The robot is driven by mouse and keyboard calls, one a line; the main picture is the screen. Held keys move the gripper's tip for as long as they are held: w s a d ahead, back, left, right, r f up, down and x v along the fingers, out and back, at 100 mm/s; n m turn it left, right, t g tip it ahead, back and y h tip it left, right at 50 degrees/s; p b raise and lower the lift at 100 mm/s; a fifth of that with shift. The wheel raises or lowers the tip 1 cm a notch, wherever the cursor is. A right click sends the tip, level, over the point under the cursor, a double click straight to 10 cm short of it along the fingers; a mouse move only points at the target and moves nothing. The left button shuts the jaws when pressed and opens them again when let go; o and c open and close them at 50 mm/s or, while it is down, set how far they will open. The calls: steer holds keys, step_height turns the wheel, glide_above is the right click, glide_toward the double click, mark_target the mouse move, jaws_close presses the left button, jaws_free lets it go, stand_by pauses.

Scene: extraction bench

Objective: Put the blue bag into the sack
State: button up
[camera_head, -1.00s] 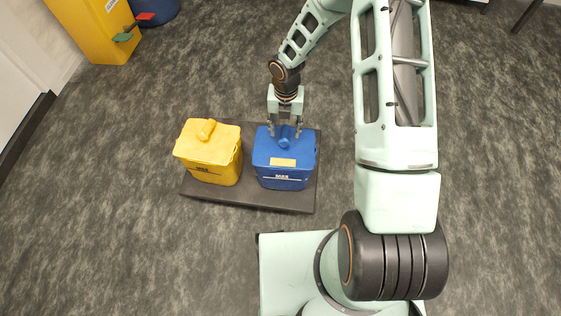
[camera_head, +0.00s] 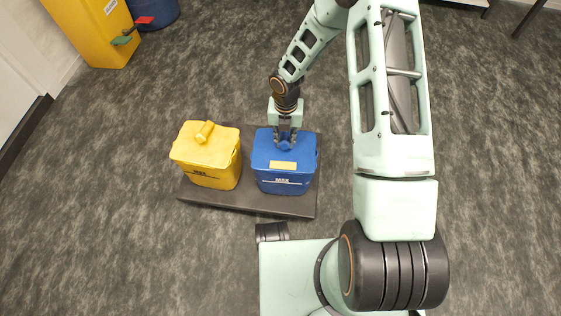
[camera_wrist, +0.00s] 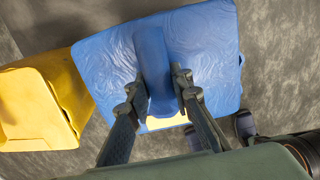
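The blue bag (camera_head: 283,178) is box-shaped, with a pale yellow label on top, and stands upright on a dark low platform (camera_head: 238,205). My gripper (camera_head: 284,142) is above it, pointing down. In the wrist view my gripper (camera_wrist: 155,88) has its fingers on both sides of the raised blue handle of the blue bag (camera_wrist: 210,50) and appears shut on it. The bag still rests on the platform. I cannot make out a sack for certain in either view.
A yellow bag (camera_head: 208,158) of similar shape stands just left of the blue one; it also shows in the wrist view (camera_wrist: 40,105). A yellow cabinet (camera_head: 92,30) and a dark blue round container (camera_head: 155,12) are at the far left.

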jaws_close()
steer(key=shift+w, duration=0.1)
steer(key=shift+r, duration=0.2)
steer(key=shift+r+p, duration=1.35)
steer(key=shift+p, duration=0.15)
steer(key=shift+r, duration=0.1)
step_height(320, 180, up, 30)
steer(key=p, duration=2.6)
